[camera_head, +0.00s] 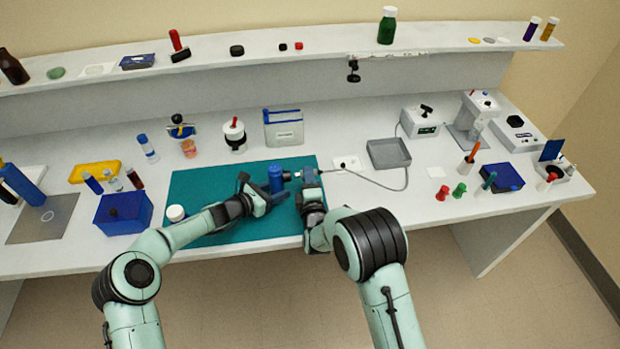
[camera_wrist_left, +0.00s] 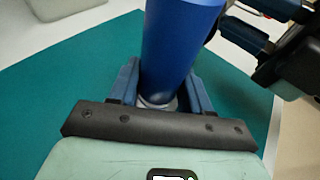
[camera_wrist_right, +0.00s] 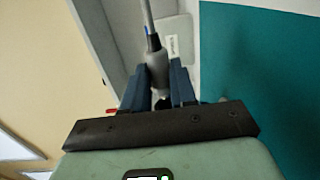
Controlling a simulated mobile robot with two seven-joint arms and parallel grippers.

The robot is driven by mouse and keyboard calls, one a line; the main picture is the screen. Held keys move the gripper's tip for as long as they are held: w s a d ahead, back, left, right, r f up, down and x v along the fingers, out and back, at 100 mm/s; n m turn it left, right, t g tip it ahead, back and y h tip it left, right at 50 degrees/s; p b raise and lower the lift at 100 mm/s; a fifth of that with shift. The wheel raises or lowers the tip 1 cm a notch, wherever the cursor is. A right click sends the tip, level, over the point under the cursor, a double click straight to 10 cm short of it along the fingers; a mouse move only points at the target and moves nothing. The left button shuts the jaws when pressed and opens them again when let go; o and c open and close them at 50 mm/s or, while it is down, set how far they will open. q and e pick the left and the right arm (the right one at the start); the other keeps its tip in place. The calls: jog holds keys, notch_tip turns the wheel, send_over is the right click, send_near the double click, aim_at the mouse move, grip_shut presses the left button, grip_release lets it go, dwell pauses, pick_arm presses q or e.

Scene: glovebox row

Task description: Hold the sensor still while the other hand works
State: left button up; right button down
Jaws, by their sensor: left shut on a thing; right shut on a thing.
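A blue cylinder (camera_head: 276,178), which looks like the sensor, is above the teal mat. My left gripper (camera_head: 268,193) is shut around it. In the left wrist view the blue cylinder (camera_wrist_left: 178,45) stands between both fingers, with a pale ring at its lower end. My right gripper (camera_head: 309,180) is just right of it, shut on a grey cable plug (camera_wrist_right: 156,65). The plug's cable (camera_head: 405,180) loops away to the right.
The teal mat (camera_head: 210,190) is mostly bare.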

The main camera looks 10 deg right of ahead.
jog(key=shift+a, duration=1.55)
jog(key=c, duration=0.8)
grip_release()
jog(key=shift+d, duration=0.1)
jog(key=s, duration=1.2)
jog(key=shift+a+r, duration=0.25)
jog(key=shift+a, duration=0.05)
